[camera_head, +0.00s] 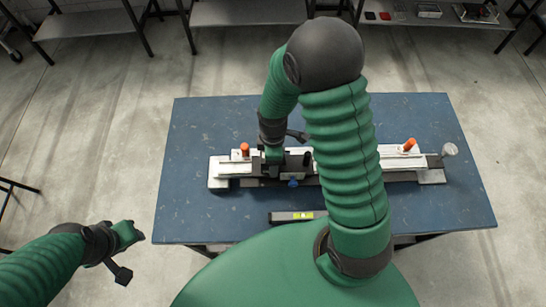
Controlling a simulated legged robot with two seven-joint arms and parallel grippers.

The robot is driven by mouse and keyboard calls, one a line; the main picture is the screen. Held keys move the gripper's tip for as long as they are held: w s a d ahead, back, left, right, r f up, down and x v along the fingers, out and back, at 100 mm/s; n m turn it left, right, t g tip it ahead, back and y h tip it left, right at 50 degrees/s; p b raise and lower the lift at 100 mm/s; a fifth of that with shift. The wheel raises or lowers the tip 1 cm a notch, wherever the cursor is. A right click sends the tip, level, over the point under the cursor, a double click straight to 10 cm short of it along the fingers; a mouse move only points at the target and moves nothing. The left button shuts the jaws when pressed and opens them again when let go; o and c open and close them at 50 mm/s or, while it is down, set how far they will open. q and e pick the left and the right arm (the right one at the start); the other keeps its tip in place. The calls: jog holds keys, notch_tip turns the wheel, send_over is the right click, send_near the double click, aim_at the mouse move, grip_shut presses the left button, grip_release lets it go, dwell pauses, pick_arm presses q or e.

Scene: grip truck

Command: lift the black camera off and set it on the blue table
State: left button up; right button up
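A long silver slider rail (220,170) lies across the blue table (200,130). The black camera (297,161) appears as a dark shape on the middle of the rail, partly hidden by my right arm. My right gripper (275,154) is down at the rail, at the left side of that dark shape. Its fingertips are hidden, so I cannot tell whether it grips the camera. My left gripper (132,234) is off the table, low at the left, over the floor and apart from everything. Its finger opening does not show clearly.
Orange knobs (409,145) stand near both ends of the rail. A level with a yellow-green vial (290,216) lies at the table's front edge. Bare blue table shows behind the rail and at the front left and right. Metal shelves (245,12) stand at the back.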

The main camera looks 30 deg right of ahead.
jog(key=shift+c, duration=1.1)
jog(key=shift+a+r, duration=0.15)
jog(key=shift+a, duration=0.35)
jog(key=c, duration=0.7)
jog(key=shift+d, duration=0.1)
jog(key=c, duration=0.5)
jog(key=o, duration=1)
jog(key=shift+d, duration=0.1)
jog(key=c, duration=0.4)
pick_arm(q)
jog(key=shift+a+f, duration=0.1)
jog(key=shift+a, duration=0.25)
